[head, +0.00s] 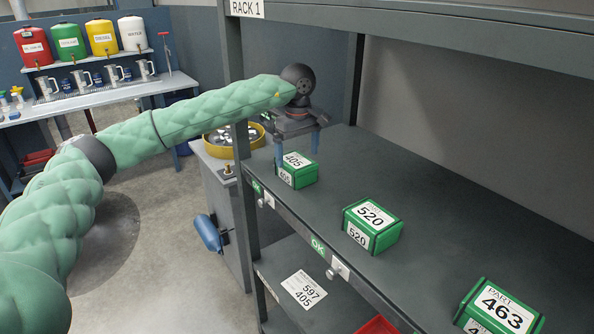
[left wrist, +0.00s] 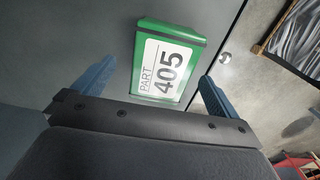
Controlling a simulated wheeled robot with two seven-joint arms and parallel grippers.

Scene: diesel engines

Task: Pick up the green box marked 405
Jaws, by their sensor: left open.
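The green box marked 405 (head: 297,171) sits on the upper rack shelf at its left end, near the front edge. It also shows in the left wrist view (left wrist: 170,64), its white label facing the camera. My left gripper (head: 296,146) is over the box, pointing down. Its two blue fingers are apart, and in the left wrist view the box lies between and beyond the fingertips (left wrist: 155,83). The gripper is open and holds nothing. I cannot tell whether a finger touches the box. My right gripper is not in view.
A green box marked 520 (head: 372,225) and one marked 463 (head: 499,309) stand farther right on the same shelf (head: 420,205). A rack post (head: 241,185) stands left of the 405 box. Behind it is a yellow round tray (head: 222,152) on a grey cabinet.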

